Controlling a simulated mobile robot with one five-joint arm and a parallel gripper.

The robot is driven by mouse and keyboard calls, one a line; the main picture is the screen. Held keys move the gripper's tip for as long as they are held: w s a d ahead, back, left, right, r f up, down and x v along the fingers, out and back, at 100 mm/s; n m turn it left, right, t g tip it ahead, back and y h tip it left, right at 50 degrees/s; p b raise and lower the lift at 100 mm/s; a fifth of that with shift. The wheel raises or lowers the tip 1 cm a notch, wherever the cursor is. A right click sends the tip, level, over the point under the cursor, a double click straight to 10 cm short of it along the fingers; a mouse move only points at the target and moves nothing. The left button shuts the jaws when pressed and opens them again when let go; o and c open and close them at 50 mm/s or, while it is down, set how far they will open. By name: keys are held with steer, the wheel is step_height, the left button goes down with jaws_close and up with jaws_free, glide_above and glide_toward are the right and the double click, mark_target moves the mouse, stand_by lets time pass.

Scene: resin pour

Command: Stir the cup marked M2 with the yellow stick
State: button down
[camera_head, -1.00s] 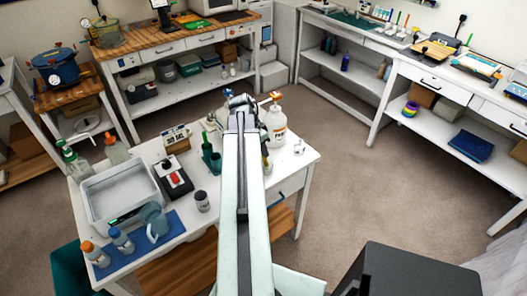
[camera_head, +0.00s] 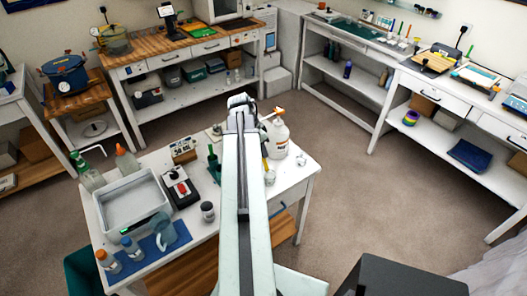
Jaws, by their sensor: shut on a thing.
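My gripper (camera_head: 241,104) is at the far end of my outstretched arm, beyond the near white table's back edge in the picture. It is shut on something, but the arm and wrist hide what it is. I cannot make out the yellow stick for certain. A small pale cup (camera_head: 270,179) stands on the table just right of my arm, with a yellowish piece (camera_head: 265,164) beside or behind it. Its marking is too small to read, so I cannot tell whether it is M2.
The white table (camera_head: 220,230) also holds a large white bottle (camera_head: 278,138), a grey tray (camera_head: 135,203), a black device with a red part (camera_head: 182,189) and a dark jar (camera_head: 208,211). Thin coloured sticks (camera_head: 400,30) stand on the right-hand bench. Floor is clear beyond the table.

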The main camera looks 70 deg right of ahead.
stand_by(0.4)
step_height(320, 180, up, 5)
steer(key=p, duration=0.5)
steer(key=shift+r, duration=0.1)
